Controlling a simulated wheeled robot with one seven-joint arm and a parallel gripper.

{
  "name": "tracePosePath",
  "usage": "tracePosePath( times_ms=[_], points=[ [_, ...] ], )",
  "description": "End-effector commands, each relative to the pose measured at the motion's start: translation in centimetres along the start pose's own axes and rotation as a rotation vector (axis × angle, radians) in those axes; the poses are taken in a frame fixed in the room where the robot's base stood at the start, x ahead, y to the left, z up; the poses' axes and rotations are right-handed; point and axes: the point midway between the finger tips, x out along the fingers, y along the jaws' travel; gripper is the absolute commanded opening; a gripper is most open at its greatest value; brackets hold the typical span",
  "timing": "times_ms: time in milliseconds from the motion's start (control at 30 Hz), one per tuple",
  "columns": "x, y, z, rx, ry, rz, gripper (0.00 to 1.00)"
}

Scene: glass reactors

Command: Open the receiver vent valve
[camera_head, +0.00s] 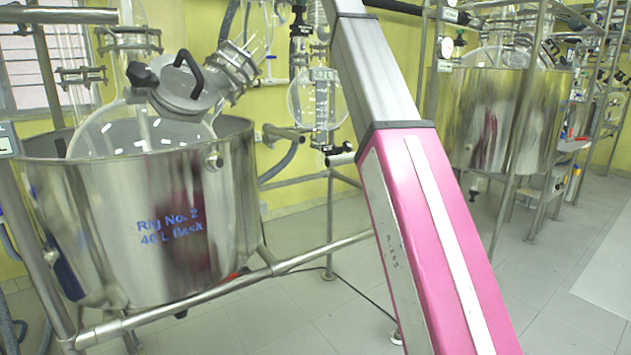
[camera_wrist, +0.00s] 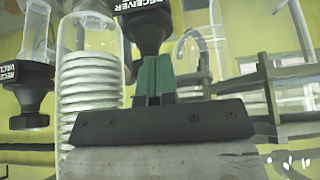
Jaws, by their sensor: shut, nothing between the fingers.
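A second black knob (camera_wrist: 29,112) at the left has a partly cut-off label starting "RECE" and "VACU". My gripper is not visible in the head view.
A coiled glass condenser (camera_wrist: 90,75) stands close left of my fingers. Metal frame bars (camera_wrist: 285,85) and glass tubing are at the right. The head view shows a steel vessel (camera_head: 110,230) marked "Rig No. 2", a round glass flask (camera_head: 318,100) and another steel vessel (camera_head: 500,115).

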Motion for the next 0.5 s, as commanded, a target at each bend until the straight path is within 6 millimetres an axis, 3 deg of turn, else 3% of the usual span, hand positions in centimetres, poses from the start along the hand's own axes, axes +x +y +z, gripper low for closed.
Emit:
tracePosePath(
  times_ms=[500],
  points=[
    [0.6, 0.45, 0.55, 0.003, -0.013, 0.0, 0.0]
  ],
)
